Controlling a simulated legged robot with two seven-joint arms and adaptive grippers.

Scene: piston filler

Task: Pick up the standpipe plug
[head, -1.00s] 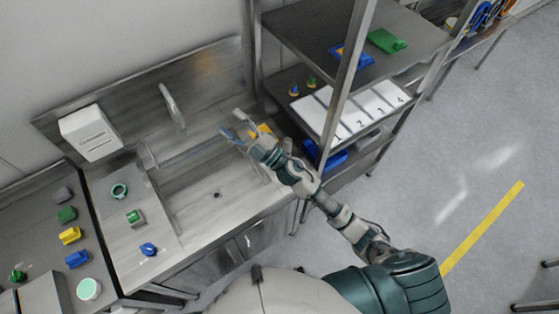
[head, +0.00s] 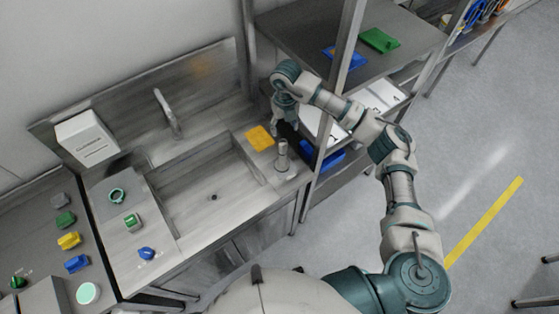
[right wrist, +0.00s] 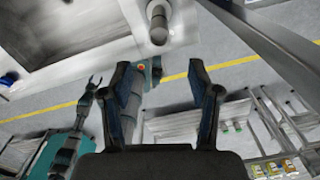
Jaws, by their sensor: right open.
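The standpipe plug, a grey metal cylinder (head: 282,156), stands upright on the steel counter at the right side of the sink. It also shows in the right wrist view (right wrist: 158,28), at the top centre beyond my fingertips. My right gripper (head: 280,130) is behind the plug in the head view, pointing down, its fingers partly hidden. In the right wrist view my right gripper (right wrist: 160,78) is open, with nothing between its fingers, and the plug is apart from them. My left gripper (right wrist: 93,82) shows small in the right wrist view, its fingers apart and empty.
A yellow cloth (head: 259,138) lies left of the plug. The sink basin (head: 205,190) is empty. A steel shelf rack (head: 345,45) stands close on the right, its post near my arm. A blue bin (head: 325,160) sits low in the rack.

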